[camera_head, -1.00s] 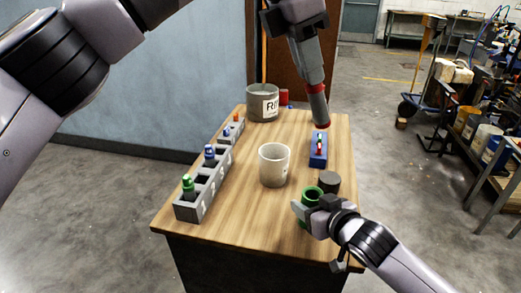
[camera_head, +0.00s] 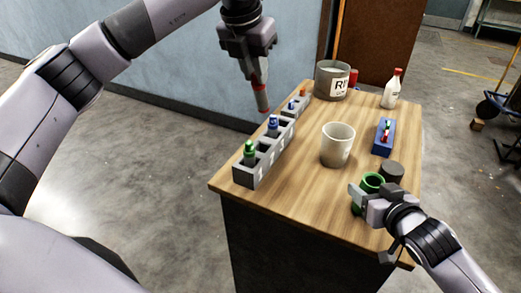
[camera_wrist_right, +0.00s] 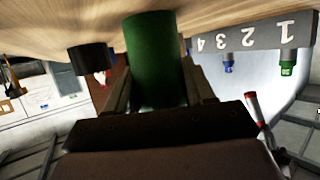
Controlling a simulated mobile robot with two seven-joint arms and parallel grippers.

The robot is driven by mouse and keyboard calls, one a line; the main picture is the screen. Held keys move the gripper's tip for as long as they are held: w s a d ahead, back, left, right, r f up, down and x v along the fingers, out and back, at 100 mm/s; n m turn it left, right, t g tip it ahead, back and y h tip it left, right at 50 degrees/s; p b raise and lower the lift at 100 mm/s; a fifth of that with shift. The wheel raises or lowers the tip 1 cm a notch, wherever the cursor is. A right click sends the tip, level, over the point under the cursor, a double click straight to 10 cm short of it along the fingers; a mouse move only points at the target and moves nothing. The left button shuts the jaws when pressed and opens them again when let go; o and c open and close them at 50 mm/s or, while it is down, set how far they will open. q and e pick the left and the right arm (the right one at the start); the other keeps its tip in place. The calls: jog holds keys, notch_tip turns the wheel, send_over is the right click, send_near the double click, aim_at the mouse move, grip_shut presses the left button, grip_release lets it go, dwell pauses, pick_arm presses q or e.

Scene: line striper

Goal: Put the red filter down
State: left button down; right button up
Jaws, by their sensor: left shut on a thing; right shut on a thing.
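The red filter (camera_head: 262,98) is a grey tube with a red lower end. My right gripper (camera_head: 366,195) is shut on a green cylinder (camera_head: 372,181) at the table's right front, which fills the right wrist view's middle (camera_wrist_right: 152,60).
A white cup (camera_head: 337,147) stands mid-table. A blue block (camera_head: 380,148), a dark round piece (camera_head: 391,171), a white bottle (camera_head: 391,93) and a labelled grey bucket (camera_head: 323,80) stand to the right and back. Small blue and orange-topped pieces sit behind the rack.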

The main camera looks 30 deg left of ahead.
pick_arm(q)
notch_tip(320, 180, down, 10)
jog(key=shift+r, duration=0.2)
dwell(0.3)
jog(key=shift+f, duration=0.55)
jog(key=c, duration=1)
grip_release()
jog(key=shift+c, duration=0.2)
jog(key=v, duration=1.3)
jog(key=shift+o, duration=0.3)
jog(key=shift+w+r, duration=0.1)
